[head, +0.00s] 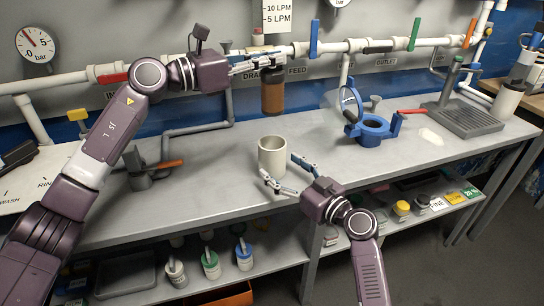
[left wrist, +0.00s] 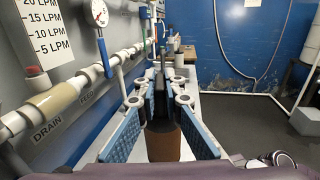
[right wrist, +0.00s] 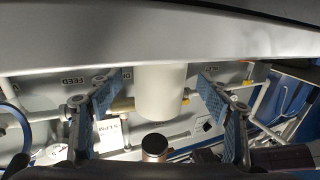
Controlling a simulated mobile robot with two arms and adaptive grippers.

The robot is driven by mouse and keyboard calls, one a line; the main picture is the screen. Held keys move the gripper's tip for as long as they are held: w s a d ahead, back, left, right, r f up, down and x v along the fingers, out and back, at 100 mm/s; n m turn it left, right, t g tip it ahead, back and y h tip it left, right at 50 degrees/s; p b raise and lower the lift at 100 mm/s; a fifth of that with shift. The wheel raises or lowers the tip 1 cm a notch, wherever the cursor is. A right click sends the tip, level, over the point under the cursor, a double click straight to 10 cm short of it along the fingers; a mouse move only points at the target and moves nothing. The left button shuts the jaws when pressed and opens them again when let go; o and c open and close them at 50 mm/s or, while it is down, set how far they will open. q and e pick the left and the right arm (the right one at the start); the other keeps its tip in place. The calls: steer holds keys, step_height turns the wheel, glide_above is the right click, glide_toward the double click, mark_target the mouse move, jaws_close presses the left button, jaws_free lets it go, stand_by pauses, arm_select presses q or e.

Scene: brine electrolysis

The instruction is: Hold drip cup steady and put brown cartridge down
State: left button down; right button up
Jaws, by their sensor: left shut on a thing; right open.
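The brown cartridge (head: 272,97) hangs upright from my left gripper (head: 270,64), which is shut on its dark top. It is held above the bench, directly over the drip cup and clear of it. In the left wrist view the cartridge (left wrist: 164,143) shows below the blue finger pads. The drip cup (head: 272,158), pale and cylindrical, stands upright on the bench. My right gripper (head: 279,168) is open, with one finger on either side of the cup. In the right wrist view the cup (right wrist: 161,92) sits between the spread fingers, with gaps visible on both sides.
White pipework (head: 345,46) with coloured valve handles runs along the back wall. A blue ring-shaped holder (head: 374,127) stands right of the cup, near a grey drain tray (head: 465,117). The bench around the cup is mostly clear.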

arm_select(q)
steer(key=shift+r, duration=0.1)
arm_select(e)
steer(key=shift+x, duration=2.25)
steer(key=c, duration=1.3)
arm_select(q)
steer(key=shift+f+n+t+y, duration=0.35)
steer(key=shift+n+t+y, duration=0.55)
steer(key=shift+t, duration=0.2)
